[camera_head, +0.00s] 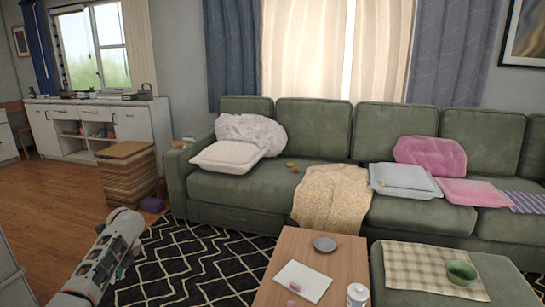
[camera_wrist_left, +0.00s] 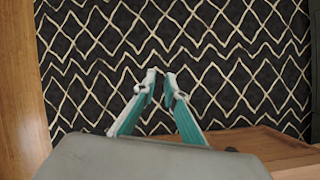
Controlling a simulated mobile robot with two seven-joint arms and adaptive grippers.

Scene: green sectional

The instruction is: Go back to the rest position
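My left arm reaches in at the lower left of the head view, over the floor beside the patterned rug. In the left wrist view the two teal fingers of the left gripper (camera_wrist_left: 160,82) point at the black-and-white rug (camera_wrist_left: 230,50). Their white tips are close together with a narrow gap, and nothing is held between them. My right gripper is in neither view.
A wooden coffee table (camera_head: 262,295) holds a grey plate (camera_head: 325,244), a white board (camera_head: 302,281) and a white container (camera_head: 357,295). A green sofa (camera_head: 240,190) and a green ottoman (camera_head: 400,297) stand beyond and to the right. A woven basket (camera_head: 128,175) stands at the left.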

